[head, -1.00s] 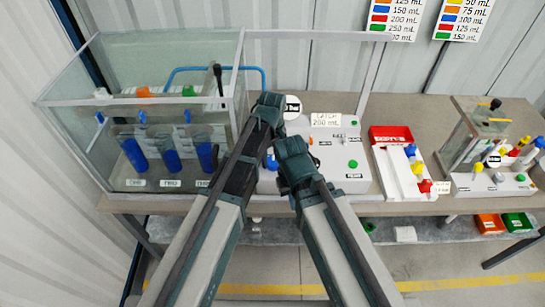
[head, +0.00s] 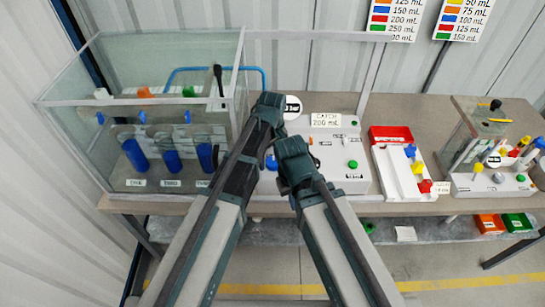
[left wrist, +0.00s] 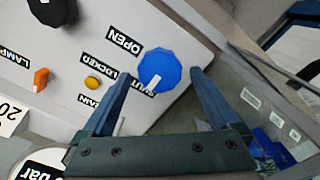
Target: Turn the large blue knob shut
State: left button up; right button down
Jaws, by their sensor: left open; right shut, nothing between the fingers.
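The large blue knob (left wrist: 160,69) sits on a pale panel in the left wrist view, with labels OPEN and SHUT beside it. Its white mark points down-left, close to the SHUT label. My left gripper (left wrist: 160,75) is open, with one finger on each side of the knob and a visible gap to both. In the head view, a bit of the blue knob (head: 271,162) shows between my arms, which hide most of it. My left gripper's fingers are hidden there. My right gripper (head: 290,165) is just below and right of it, in front of the panel, shut and empty.
A glass tank (head: 100,100) with blue cylinders stands at the left. The panel also carries an orange switch (left wrist: 40,79), a yellow button (left wrist: 92,83) and a black knob (left wrist: 52,10). A red tray (head: 391,135) and another pump station (head: 490,182) stand to the right.

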aim_at(273, 160)
pick_arm(q)
notch_tip(273, 160, up, 14)
jog(key=p, duration=1.3)
jog(key=shift+f, duration=0.15)
pick_arm(e)
notch_tip(273, 160, up, 14)
jog(key=shift+f, duration=0.15)
pick_arm(q)
jog(key=shift+f, duration=0.1)
